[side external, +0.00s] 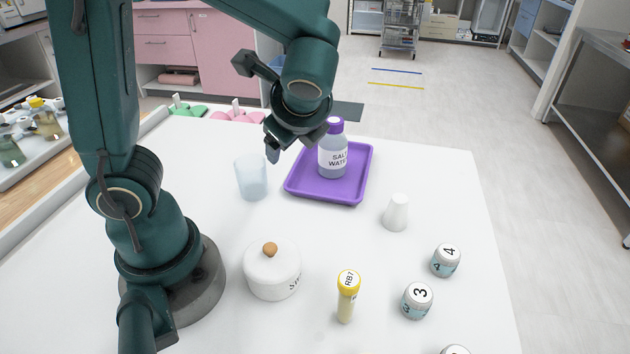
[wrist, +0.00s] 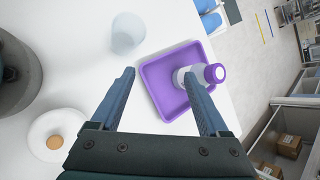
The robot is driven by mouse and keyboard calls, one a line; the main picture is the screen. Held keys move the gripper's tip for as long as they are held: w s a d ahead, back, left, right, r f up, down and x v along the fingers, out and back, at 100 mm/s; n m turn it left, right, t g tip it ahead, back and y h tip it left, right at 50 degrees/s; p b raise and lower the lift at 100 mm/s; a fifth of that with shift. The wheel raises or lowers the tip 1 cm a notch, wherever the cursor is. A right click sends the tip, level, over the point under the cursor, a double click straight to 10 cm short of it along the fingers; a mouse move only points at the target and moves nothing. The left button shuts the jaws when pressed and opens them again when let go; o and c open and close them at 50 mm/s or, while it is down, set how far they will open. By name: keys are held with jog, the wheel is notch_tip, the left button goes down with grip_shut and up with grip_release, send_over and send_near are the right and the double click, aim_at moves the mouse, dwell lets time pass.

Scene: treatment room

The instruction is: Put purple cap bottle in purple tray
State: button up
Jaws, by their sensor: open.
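The purple cap bottle (side external: 333,155) stands upright in the purple tray (side external: 300,187), toward its back right part in the side view. It has a clear body and a white label reading "SALT WATER". In the wrist view the bottle (wrist: 214,74) is seen with its purple cap toward the right, inside the tray (wrist: 162,97). My gripper (side external: 300,150) is above the tray's left side, beside the bottle. In the wrist view its two fingers (wrist: 162,87) are spread apart with nothing between them but a view of the tray.
A clear cup (side external: 251,178) stands left of the tray. A small white cup (side external: 396,212) is right of it. A white lidded jar (side external: 272,272), a yellow-capped tube (side external: 347,296) and numbered jars (side external: 445,259) stand toward the front. The table (side external: 330,236) is clear between them.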

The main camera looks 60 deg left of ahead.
jog(key=s+d+r+n+t+h, duration=0.2)
jog(key=s+d+n+h, duration=0.5)
jog(key=n, duration=0.7)
jog(key=shift+d+r+t+h, duration=0.25)
jog(key=shift+d+t+h, duration=0.25)
jog(key=shift+d, duration=0.3)
